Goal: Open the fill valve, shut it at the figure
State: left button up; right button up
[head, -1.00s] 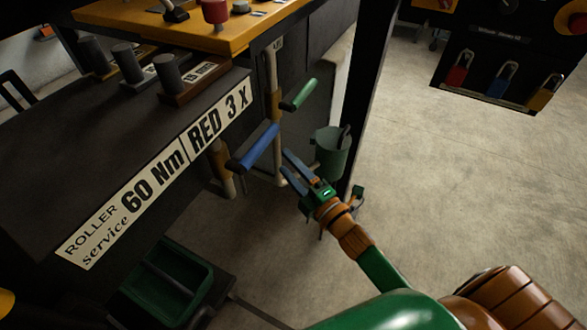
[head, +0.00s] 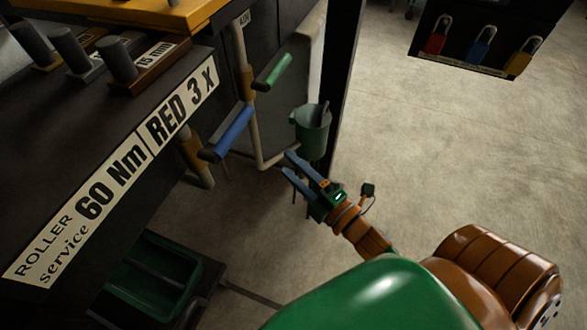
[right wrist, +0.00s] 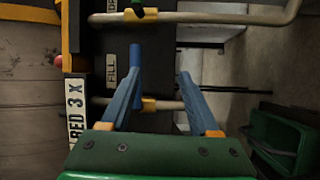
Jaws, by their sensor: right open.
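A blue lever handle (head: 232,132) sticks out from a pipe on the dark cabinet's side, with a green lever handle (head: 272,72) above and beyond it. My right gripper (head: 288,164) is open and empty, right of and below the blue handle in the head view. In the wrist view its blue fingers (right wrist: 160,75) are spread, the left tip close to the blue handle in the picture. My left gripper is out of view.
Pale pipes (head: 244,60) run down the cabinet beside the handles. A sign reading 60 Nm, RED 3 X (head: 115,165) edges the bench. A green tray (head: 155,275) lies below. Floor at right is clear.

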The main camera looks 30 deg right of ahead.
jog(key=shift+s+d, duration=0.15)
jog(key=shift+s, duration=0.45)
